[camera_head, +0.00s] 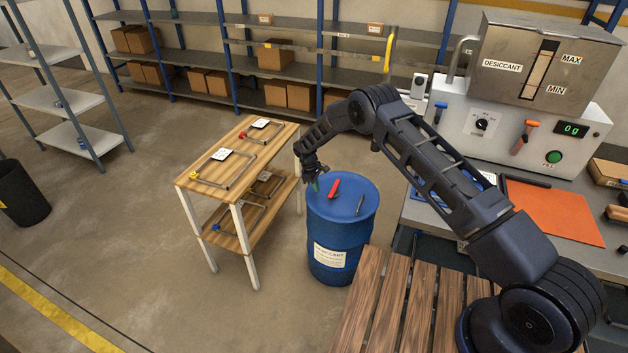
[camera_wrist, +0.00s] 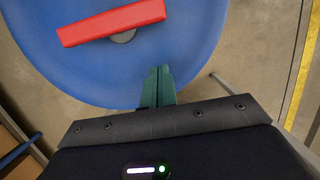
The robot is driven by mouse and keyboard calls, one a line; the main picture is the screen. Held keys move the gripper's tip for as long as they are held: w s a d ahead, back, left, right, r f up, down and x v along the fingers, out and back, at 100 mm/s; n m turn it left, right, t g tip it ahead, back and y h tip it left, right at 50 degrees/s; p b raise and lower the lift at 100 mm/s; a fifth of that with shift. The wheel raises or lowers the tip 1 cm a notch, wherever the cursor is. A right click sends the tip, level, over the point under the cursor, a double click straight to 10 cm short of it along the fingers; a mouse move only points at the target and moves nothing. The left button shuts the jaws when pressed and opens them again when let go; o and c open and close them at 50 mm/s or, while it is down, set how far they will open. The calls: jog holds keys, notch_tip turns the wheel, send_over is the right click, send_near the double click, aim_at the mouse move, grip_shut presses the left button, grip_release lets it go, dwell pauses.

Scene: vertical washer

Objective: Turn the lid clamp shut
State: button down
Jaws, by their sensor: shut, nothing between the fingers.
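The blue drum (camera_head: 333,240) stands on the floor with a blue lid on top. The lid clamp looks like the red bar (camera_head: 333,189) lying across the lid; in the wrist view the red bar (camera_wrist: 112,22) sits over a round grey piece. My gripper (camera_head: 315,187) is above the lid's left part, just left of the red bar. In the wrist view its green fingers (camera_wrist: 158,76) are together and empty, over the lid's edge and apart from the bar. Whether the fingers touch the lid cannot be told.
A small dark piece (camera_head: 359,205) is on the lid's right side. A wooden two-tier table (camera_head: 222,176) stands close at the left. A workbench with the desiccant machine (camera_head: 530,115) is at the right, and brown wooden slats (camera_head: 405,310) are in front.

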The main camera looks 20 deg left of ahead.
aim_at(329, 195)
jog(key=shift+d, duration=2)
jog(key=shift+s+d+n, duration=0.2)
jog(key=shift+d+n, duration=0.15)
jog(key=shift+n, duration=0.45)
jog(key=n, duration=0.1)
jog(key=d+n+t, duration=0.1)
jog(key=n, duration=0.1)
jog(key=shift+s+d, duration=0.2)
jog(key=shift+s, duration=0.15)
jog(key=d+n, duration=0.1)
jog(key=n, duration=0.2)
jog(key=d+n+t+y, duration=0.1)
jog(key=n, duration=0.1)
jog(key=shift+d+n, duration=0.3)
jog(key=shift+d, duration=0.05)
jog(key=n, duration=0.1)
jog(key=d+n, duration=0.1)
jog(key=shift+w+d+n+t+y, duration=0.1)
jog(key=shift+w+n+t+y, duration=0.2)
jog(key=n, duration=0.1)
jog(key=w+d+n, duration=0.1)
jog(key=n, duration=0.1)
jog(key=shift+d+y, duration=0.1)
jog(key=shift+y, duration=0.3)
jog(key=shift+w+d+n, duration=0.2)
jog(key=shift+n, duration=0.5)
jog(key=shift+w+d, duration=0.1)
